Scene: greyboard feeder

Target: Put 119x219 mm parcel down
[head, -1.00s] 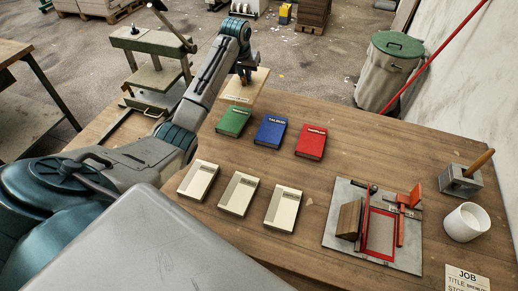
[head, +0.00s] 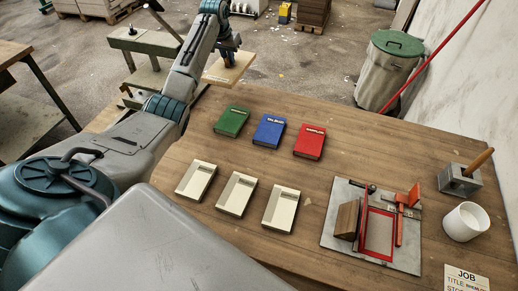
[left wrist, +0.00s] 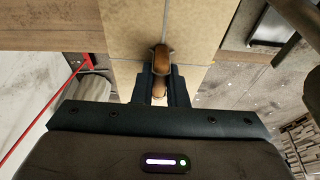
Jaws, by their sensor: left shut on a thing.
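The parcel is a flat tan board-like piece (head: 232,67) with a pale label on its near edge. In the head view it hangs beyond the far left edge of the table, apart from the tabletop. My left gripper (head: 229,50) is above it and shut on it. In the left wrist view the tan parcel (left wrist: 125,25) fills the upper middle, with a seam down it. There the left gripper (left wrist: 160,85) is closed around a rounded brown grip on the parcel. My right gripper is in neither view.
The wooden table (head: 330,145) carries green (head: 232,121), blue (head: 270,131) and red (head: 309,142) boxes, three cream trays (head: 237,195), and a grey fixture (head: 340,250) with a red frame. A white cup (head: 466,222) stands right. A green-grey stand (head: 150,42) is near the arm.

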